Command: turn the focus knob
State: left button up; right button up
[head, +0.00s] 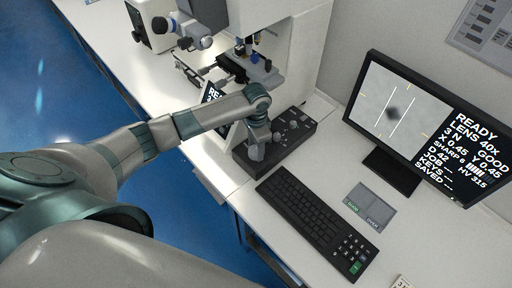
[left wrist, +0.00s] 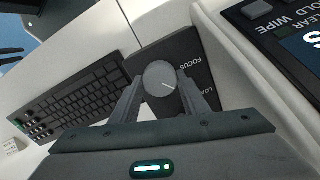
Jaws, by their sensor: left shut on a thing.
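The focus knob (left wrist: 160,78) is a round grey knob with a white pointer line. In the left wrist view it stands on a dark control box beside the printed word FOCUS. My left gripper (left wrist: 162,98) is shut on it, with one finger on each side. In the head view the left arm reaches over the dark control box (head: 300,138), and my left gripper (head: 256,150) is at the box's near left end. There the gripper hides the knob. The right gripper is not in view.
A black keyboard (head: 315,215) lies in front of the control box.

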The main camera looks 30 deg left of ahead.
pick_arm(q)
jog(key=n, duration=1.4)
jog(key=shift+n, duration=0.3)
jog(key=n, duration=0.5)
jog(key=shift+n, duration=0.3)
jog(key=n, duration=0.5)
jog(key=shift+a+n, duration=0.1)
jog(key=shift+n, duration=0.2)
jog(key=shift+r, duration=0.1)
jog(key=o, duration=1.1)
jog(key=shift+c, duration=0.2)
